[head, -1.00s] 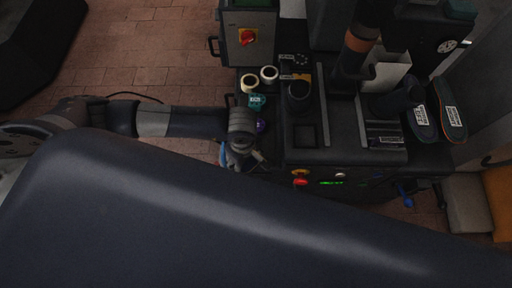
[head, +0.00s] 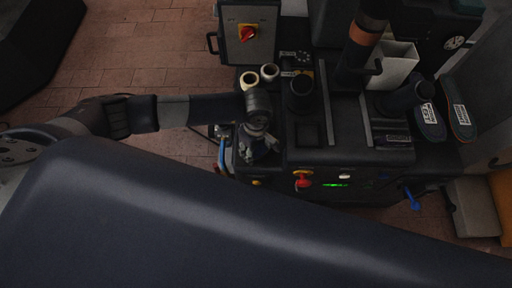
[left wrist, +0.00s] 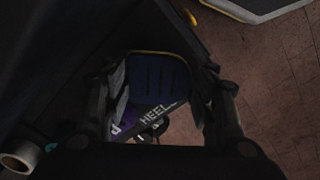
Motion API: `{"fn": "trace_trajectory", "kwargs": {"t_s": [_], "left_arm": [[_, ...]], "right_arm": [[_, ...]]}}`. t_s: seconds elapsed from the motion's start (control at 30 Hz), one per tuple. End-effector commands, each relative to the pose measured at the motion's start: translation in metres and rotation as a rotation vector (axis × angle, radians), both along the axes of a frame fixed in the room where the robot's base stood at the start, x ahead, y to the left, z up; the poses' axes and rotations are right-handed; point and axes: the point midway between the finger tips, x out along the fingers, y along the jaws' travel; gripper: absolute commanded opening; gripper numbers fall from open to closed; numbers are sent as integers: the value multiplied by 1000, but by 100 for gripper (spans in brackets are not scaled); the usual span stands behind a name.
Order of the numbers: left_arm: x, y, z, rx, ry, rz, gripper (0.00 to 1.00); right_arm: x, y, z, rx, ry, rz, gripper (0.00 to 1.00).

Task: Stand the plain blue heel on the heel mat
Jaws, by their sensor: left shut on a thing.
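My left gripper (head: 258,150) is over the left front part of the dark machine top in the head view. In the left wrist view its fingers (left wrist: 165,105) stand on both sides of a dark blue ridged piece (left wrist: 158,78), which looks like the plain blue heel, and are shut on it. The heel is hidden by the gripper in the head view. A label reading HEEL (left wrist: 160,114) shows just beyond it in the left wrist view, with purple beside it. A dark square pad (head: 308,134) right of the gripper may be the heel mat; I cannot tell. My right gripper is not in view.
Two pale rolls (head: 249,79) and a dark upright cup (head: 301,90) stand behind the gripper. A press column with an orange band (head: 366,34) rises to the right. Insoles (head: 430,121) lie far right. A red button (head: 303,181) is on the front panel.

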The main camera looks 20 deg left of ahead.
Motion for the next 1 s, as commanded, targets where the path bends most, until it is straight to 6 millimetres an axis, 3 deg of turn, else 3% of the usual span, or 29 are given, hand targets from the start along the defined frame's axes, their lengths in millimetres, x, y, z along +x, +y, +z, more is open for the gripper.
{"fn": "trace_trajectory", "kwargs": {"t_s": [0.07,0.1,0.2,0.67,1.0], "left_arm": [[0,0,-3,0,0,0,26],[0,0,-4,0,0,0,54],[0,0,-2,0,0,0,72],[1,0,5,-1,-2,-1,72],[1,0,74,-2,-5,-4,72]], "right_arm": [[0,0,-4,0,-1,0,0],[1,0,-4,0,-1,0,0],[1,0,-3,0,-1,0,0],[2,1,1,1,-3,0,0],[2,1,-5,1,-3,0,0]]}}
